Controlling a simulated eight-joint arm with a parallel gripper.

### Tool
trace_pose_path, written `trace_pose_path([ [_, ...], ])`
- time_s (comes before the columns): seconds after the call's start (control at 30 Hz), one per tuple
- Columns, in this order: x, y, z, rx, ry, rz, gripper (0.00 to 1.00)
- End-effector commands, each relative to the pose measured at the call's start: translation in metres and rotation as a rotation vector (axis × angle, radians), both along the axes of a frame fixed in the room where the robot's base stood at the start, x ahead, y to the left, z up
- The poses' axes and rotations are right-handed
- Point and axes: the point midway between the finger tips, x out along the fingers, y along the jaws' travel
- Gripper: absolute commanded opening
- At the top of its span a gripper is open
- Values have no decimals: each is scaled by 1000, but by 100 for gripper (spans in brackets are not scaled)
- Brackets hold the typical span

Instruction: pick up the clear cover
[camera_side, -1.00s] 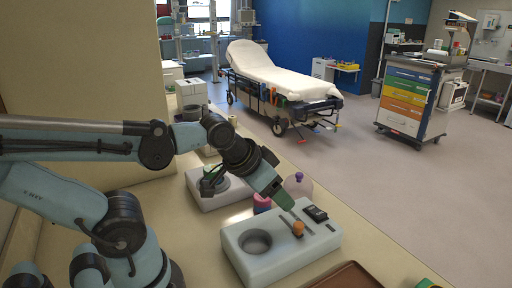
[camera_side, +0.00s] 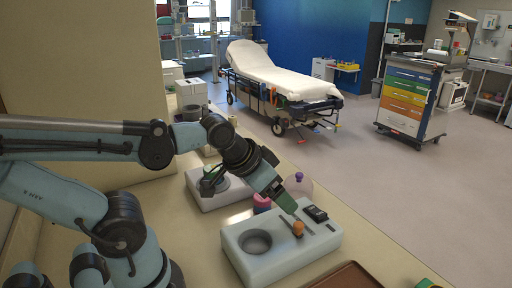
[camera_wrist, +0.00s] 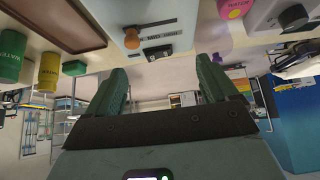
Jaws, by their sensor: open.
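The clear cover (camera_side: 302,187) is a see-through dome with a purple knob on top. In the side view it stands on the counter behind the white device, partly behind my gripper.
A white device (camera_side: 285,262) with a round well, an orange knob (camera_side: 298,229) and a dark display stands in front. A pink and purple jar (camera_side: 262,203) and a second white device (camera_side: 205,200) are behind it. A brown tray (camera_side: 350,275) lies at the front right.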

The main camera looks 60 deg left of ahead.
Motion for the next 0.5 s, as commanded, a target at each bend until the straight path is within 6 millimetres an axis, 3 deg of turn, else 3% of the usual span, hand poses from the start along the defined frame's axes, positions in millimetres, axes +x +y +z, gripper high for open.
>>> trace_pose_path([
  [0.1, 0, 0, 0, 0, 0, 0, 100],
  [0.33, 1, 1, 1, 0, 3, 3, 100],
  [0.5, 17, 12, 7, 2, 32, 32, 100],
])
